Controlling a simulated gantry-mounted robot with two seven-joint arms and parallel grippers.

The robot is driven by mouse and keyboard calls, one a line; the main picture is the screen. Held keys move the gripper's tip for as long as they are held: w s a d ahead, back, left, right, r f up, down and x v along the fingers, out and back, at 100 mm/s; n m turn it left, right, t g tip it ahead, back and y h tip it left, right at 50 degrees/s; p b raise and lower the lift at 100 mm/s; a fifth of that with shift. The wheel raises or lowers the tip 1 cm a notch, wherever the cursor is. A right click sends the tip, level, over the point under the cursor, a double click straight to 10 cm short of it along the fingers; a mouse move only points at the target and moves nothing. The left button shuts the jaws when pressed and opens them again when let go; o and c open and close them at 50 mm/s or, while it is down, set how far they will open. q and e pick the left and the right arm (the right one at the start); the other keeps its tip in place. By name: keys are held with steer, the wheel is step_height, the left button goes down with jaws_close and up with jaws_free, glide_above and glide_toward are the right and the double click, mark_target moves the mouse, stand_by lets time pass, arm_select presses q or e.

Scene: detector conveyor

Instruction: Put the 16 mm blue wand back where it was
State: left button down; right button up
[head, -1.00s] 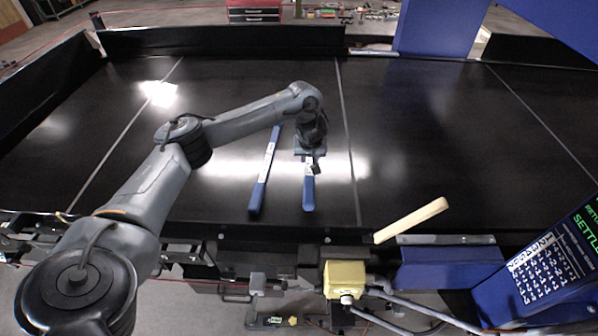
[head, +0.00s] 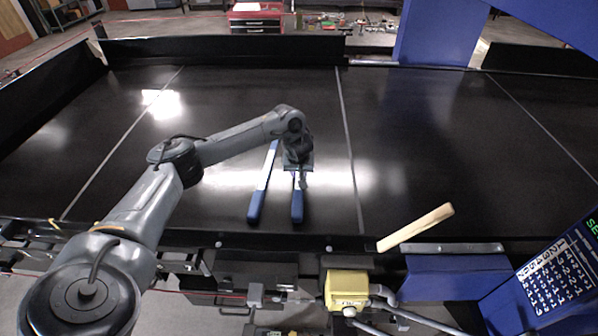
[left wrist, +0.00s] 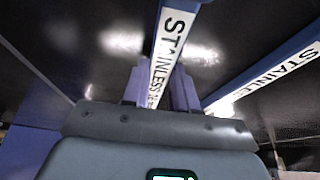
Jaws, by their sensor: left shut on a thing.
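My left gripper (head: 299,180) is shut on a blue wand (head: 297,206) with a white label, over the black belt. In the left wrist view this wand (left wrist: 172,42) runs between the fingers (left wrist: 160,92); its label reads STAINLESS, and the size marking is too small to read surely. A second blue wand (head: 257,202) lies on the belt just left of it, slightly slanted, with a narrow gap between the handles. It also shows at the right in the left wrist view (left wrist: 272,76). I cannot tell whether the held wand touches the belt. My right gripper is not in view.
The black conveyor belt (head: 420,150) is bare to the right and far left, with thin light seam lines across it. A wooden stick (head: 416,227) lies at the front edge. A yellow box (head: 347,287) and a blue keypad panel (head: 548,272) stand in front.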

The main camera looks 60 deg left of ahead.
arm_select(q)
steer(key=c, duration=0.9)
jaws_free()
steer(key=shift+d+r, duration=0.15)
steer(key=shift+r, duration=0.25)
steer(key=p+v, duration=0.1)
steer(key=v, duration=0.3)
steer(key=shift+r, duration=0.25)
steer(key=p+v, duration=0.5)
steer(key=v, duration=0.1)
steer(key=shift+s+d+r, duration=0.15)
steer(key=shift+d+r, duration=0.05)
steer(key=shift+r, duration=0.15)
